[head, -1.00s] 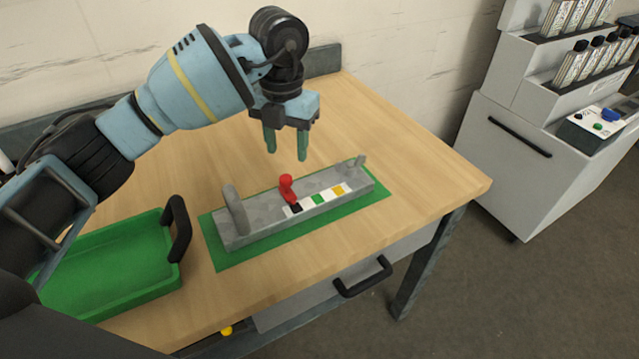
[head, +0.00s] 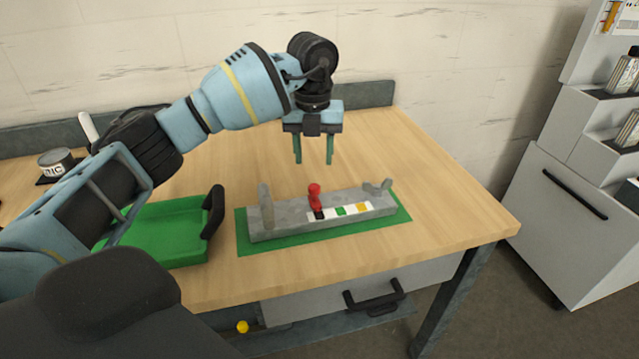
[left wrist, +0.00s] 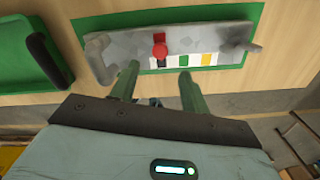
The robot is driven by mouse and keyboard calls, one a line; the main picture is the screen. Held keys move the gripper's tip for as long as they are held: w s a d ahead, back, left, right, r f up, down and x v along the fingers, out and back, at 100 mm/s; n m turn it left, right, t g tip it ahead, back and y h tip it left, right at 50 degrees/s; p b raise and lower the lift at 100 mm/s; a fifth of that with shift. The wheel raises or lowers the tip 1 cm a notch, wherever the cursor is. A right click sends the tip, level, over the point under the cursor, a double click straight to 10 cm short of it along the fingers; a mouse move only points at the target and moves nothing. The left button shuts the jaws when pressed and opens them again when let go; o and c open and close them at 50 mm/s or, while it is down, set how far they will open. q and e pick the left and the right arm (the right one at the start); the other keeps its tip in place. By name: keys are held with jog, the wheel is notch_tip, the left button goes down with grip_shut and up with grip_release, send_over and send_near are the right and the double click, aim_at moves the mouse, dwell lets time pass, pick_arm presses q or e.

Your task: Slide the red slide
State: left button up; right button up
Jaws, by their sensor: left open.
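The red slide (head: 315,197) stands on a grey rail block (head: 285,228), beside the black patch of a white strip that also carries green and yellow patches. The block lies on a green mat (head: 249,245) on the wooden table. A grey upright post stands at the block's left end and a smaller grey piece at its right end. My left gripper (head: 314,160) is open and empty, pointing down above and behind the block. In the left wrist view the red slide (left wrist: 159,50) shows beyond the two open green fingers (left wrist: 155,85). My right gripper is not in view.
A green tray (head: 165,262) with a black handle sits left of the mat. A can (head: 56,162) stands at the far left. The table (head: 440,215) is clear to the right. A grey cabinet (head: 575,225) stands beyond its right end.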

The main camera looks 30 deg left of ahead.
aim_at(314, 187)
pick_arm(q)
jog(key=shift+f, duration=3.85)
jog(key=shift+c, duration=0.5)
grip_shut()
